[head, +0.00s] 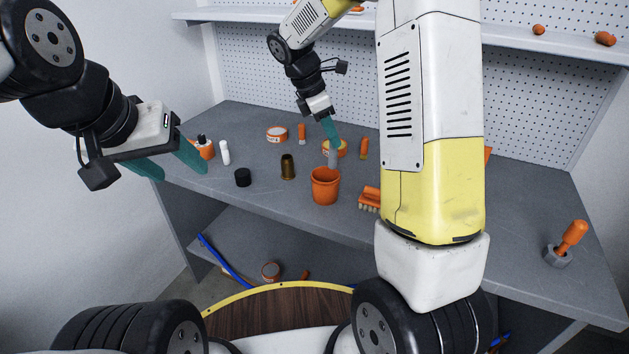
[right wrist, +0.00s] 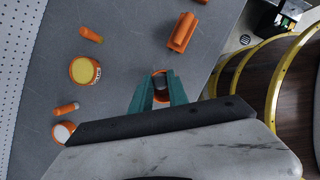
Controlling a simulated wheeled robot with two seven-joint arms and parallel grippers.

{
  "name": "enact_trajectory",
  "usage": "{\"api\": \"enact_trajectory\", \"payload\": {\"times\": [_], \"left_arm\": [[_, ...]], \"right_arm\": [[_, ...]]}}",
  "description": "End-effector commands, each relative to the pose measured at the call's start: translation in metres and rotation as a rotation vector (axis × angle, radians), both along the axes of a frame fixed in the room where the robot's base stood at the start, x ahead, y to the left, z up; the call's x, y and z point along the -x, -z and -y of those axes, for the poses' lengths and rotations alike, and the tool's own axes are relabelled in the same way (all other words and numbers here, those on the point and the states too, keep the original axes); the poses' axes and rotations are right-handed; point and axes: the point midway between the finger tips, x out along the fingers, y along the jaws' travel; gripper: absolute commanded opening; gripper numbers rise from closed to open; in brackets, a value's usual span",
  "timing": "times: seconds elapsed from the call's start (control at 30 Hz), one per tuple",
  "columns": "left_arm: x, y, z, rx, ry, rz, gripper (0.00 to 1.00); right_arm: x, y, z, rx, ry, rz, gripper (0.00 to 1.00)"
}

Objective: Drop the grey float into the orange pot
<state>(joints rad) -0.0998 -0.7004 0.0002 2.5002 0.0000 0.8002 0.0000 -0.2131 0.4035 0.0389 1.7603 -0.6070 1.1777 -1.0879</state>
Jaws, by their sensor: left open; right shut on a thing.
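The orange pot (head: 325,188) stands upright on the grey bench near its front edge, in the middle of the head view. My right gripper (head: 331,143) is shut on the grey float (head: 333,160) and holds it just above the pot's mouth, toward its back right. In the right wrist view, the float (right wrist: 160,82) shows between the teal fingers with the orange pot rim (right wrist: 160,71) behind it, partly hidden. Whether the float's lower end is inside the rim is unclear. My left gripper (head: 184,178) is open and empty, left of the bench objects.
A brass cylinder (head: 288,168) and a black cap (head: 243,177) stand left of the pot. An orange brush (head: 369,198) lies close on its right, partly behind my right arm. A yellow-topped orange tin (right wrist: 85,70) is behind the pot.

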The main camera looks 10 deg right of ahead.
Motion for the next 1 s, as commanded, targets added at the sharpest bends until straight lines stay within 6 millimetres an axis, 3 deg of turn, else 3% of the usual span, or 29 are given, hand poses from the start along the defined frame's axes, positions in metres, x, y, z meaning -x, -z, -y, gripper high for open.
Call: {"api": "enact_trajectory", "payload": {"times": [0.5,0.9,0.93,1.0], "left_arm": [[0.000,0.000,0.000,0.000,0.000,0.000,0.58],[0.000,0.000,0.000,0.000,0.000,0.000,0.58],[0.000,0.000,0.000,0.000,0.000,0.000,0.58],[0.000,0.000,0.000,0.000,0.000,0.000,0.58]], "right_arm": [[0.000,0.052,0.000,0.000,0.000,-0.002,0.00],[0.000,0.059,0.000,0.000,-0.001,-0.001,0.00],[0.000,0.058,0.000,0.000,0.000,-0.001,0.24],[0.000,0.058,0.000,0.000,0.000,-0.001,0.38]]}}
